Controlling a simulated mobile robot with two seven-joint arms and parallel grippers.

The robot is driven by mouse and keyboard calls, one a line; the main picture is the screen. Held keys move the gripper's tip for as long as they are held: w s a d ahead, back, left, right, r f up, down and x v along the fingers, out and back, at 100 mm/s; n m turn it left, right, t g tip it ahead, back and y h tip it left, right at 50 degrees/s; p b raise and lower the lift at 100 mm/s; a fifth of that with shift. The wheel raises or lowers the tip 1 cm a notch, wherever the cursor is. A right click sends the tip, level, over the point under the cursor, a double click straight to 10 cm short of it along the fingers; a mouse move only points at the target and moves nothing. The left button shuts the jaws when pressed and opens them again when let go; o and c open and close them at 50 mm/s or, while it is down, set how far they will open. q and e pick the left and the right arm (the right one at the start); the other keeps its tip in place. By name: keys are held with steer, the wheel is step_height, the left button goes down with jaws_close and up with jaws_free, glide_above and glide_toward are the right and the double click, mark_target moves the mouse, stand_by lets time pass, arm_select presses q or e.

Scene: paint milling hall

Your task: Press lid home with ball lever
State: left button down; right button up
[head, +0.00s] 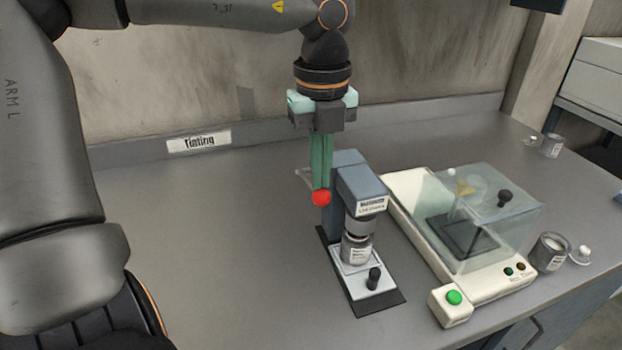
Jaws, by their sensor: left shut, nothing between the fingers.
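The lid press (352,176) is a blue-grey stand with an overhanging head on a dark base. Its lever ends in a red ball (321,198) at the press's left side. A small grey tin (356,248) with a white label stands upright on the light plate under the head; whether its lid is flush cannot be told. My left gripper (321,184) points down with its green fingers shut and empty. Its fingertips are right at the red ball; they overlap it in the picture, and contact cannot be told. My right gripper is not in view.
A cream machine (410,190) with a clear hood (500,215) and a green button (454,297) stands to the right. Open tins (550,253) and (552,146) stand beyond it. A black knob (374,279) rises from the press's front. The left counter is clear.

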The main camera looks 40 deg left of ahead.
mark_target(320, 192)
arm_select(q)
steer(key=shift+f+b, duration=1.2)
steer(key=shift+f, duration=0.3)
steer(key=shift+f+b, duration=0.65)
steer(key=shift+r, duration=0.1)
steer(key=shift+r+p, duration=0.15)
steer(key=shift+p, duration=0.15)
steer(key=shift+r+p, duration=2.45)
steer(key=shift+r, duration=1.05)
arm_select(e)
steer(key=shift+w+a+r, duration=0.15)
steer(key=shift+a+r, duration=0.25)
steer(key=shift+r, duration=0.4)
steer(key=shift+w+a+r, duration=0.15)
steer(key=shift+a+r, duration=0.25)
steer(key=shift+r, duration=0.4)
arm_select(q)
step_height(320, 192, up, 5)
steer(key=p, duration=0.3)
steer(key=shift+p, duration=0.4)
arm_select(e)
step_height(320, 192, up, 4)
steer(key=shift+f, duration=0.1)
